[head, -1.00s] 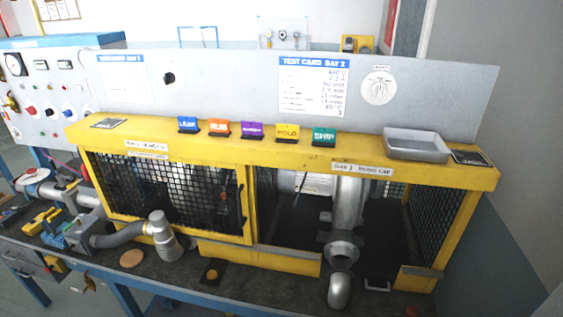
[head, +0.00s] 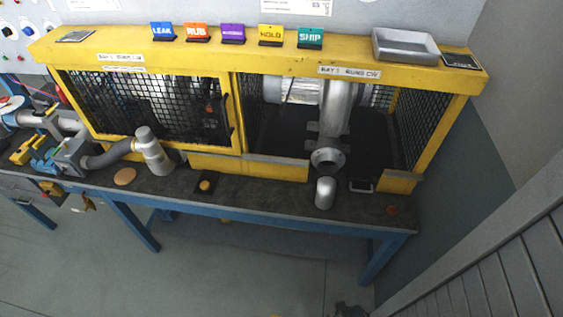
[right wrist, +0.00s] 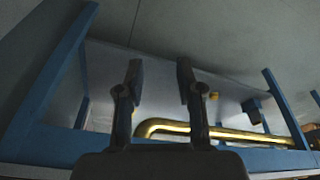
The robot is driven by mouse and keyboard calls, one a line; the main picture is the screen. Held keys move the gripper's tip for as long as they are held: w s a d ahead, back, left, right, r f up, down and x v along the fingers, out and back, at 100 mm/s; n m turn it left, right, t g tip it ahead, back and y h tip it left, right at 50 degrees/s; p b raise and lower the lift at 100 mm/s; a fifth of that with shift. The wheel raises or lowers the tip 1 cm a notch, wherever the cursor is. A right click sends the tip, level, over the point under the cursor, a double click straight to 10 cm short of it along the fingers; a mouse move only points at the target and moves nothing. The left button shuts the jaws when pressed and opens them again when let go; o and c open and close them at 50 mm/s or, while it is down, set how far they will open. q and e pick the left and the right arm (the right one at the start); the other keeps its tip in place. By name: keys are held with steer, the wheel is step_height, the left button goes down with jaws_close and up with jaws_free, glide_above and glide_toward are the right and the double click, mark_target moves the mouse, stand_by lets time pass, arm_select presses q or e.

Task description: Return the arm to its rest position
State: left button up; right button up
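My right gripper (right wrist: 158,85) shows in the right wrist view with its two dark fingers apart and nothing between them. Beyond it are the blue legs (right wrist: 50,90) and underside of a bench, and a brass-coloured pipe (right wrist: 215,131). Neither of my grippers is clearly in the head view. The left gripper is not seen in any view.
The bench (head: 270,206) carries a yellow guard frame (head: 200,57) with mesh panels, a blower pipe (head: 328,160), a grey hose (head: 108,156) and a metal tray (head: 405,45). Coloured tags line the top. The floor (head: 240,275) in front is mostly clear. A grey slatted panel (head: 490,275) stands at lower right.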

steer(key=s+f, duration=0.4)
steer(key=f, duration=0.5)
steer(key=s+d+f+g, duration=0.1)
steer(key=s+f, duration=0.3)
steer(key=f, duration=0.5)
steer(key=s+f, duration=0.5)
steer(key=f, duration=0.4)
steer(key=shift+d, duration=0.35)
steer(key=shift+s+g, duration=0.1)
steer(key=shift+g, duration=0.2)
